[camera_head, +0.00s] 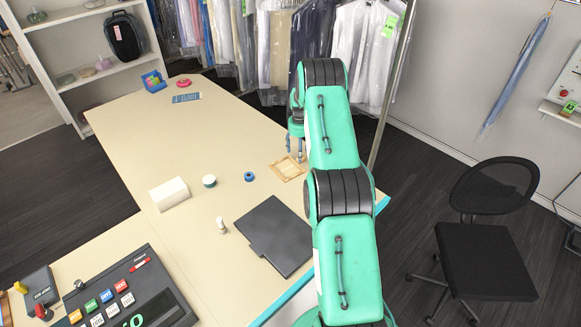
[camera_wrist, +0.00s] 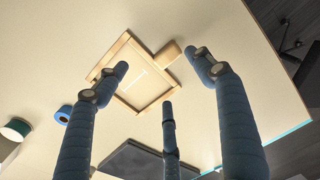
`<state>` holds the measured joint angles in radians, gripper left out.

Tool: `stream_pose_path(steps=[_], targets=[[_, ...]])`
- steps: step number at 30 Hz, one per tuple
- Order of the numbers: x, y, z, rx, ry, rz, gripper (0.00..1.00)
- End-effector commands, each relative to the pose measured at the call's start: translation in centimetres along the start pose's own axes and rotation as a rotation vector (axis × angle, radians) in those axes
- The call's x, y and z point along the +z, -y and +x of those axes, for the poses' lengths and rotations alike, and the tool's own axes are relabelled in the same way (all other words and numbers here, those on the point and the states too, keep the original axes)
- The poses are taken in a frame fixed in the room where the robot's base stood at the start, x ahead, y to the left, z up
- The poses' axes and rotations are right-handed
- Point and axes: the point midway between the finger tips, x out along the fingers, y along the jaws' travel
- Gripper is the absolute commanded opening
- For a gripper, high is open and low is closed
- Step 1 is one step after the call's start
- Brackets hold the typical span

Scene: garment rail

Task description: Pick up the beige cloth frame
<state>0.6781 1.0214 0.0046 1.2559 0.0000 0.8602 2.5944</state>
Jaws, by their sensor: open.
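The beige cloth frame (camera_head: 287,169) lies flat on the tabletop, a square wooden frame with a pale centre. In the wrist view the frame (camera_wrist: 146,84) shows beyond my fingers, with a short block-like piece at its upper right edge. My gripper (camera_head: 296,146) hangs above the table close to the frame. In the wrist view my gripper (camera_wrist: 166,90) has three blue-grey fingers spread wide, with nothing between them. The fingers overlap the frame's edges in the picture; I cannot tell how far above it they are.
A dark flat folder (camera_head: 273,236) lies in front of the frame. A blue ring (camera_head: 249,176), a green-edged roll (camera_head: 209,181), a white block (camera_head: 169,193) and a small white piece (camera_head: 221,225) are on the table (camera_head: 150,135). A garment rail with bagged clothes (camera_head: 270,45) stands behind.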

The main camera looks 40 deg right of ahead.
Motion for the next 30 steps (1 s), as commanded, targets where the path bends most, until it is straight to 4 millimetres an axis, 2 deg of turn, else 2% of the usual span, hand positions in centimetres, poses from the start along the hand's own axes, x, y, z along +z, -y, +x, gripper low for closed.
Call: stream_pose_path(steps=[17,30], targets=[[-0.1,0.0,0.9,0.000,-0.001,0.000,0.68],[-0.2,0.1,4.8,0.000,-0.001,0.000,0.68]])
